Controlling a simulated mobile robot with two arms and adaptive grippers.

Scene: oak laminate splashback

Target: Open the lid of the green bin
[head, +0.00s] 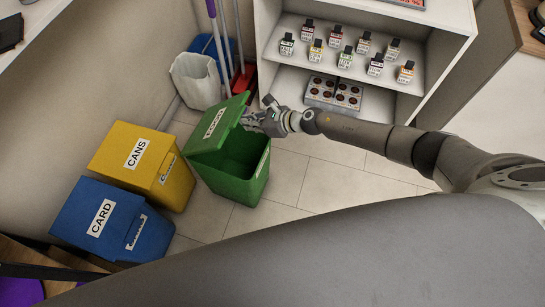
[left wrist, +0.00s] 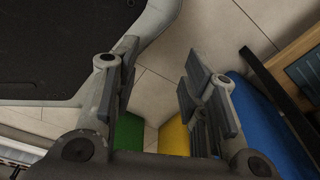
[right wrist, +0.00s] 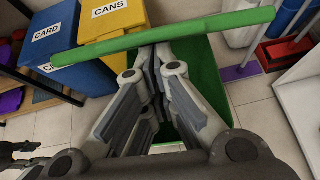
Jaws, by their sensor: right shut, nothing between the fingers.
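The green bin (head: 232,185) stands on the floor at the right end of a row of bins. Its labelled lid (head: 208,138) is raised at a slant, and the dark green inside of the bin shows below it. My right gripper (head: 254,121) is shut and empty at the lid's raised side, above the opening. In the right wrist view the lid's edge (right wrist: 180,36) crosses as a green bar just beyond the shut fingers (right wrist: 158,62); I cannot tell whether they touch it. My left gripper (left wrist: 155,85) is open and empty, seen only in the left wrist view.
A yellow CANS bin (head: 150,185) and a blue CARD bin (head: 85,230) stand to the left, lids shut. A white shelf unit (head: 345,85) with small bottles is behind my right arm. A white bin (head: 195,82) and broom handles stand behind. Tiled floor (head: 310,185) is clear on the right.

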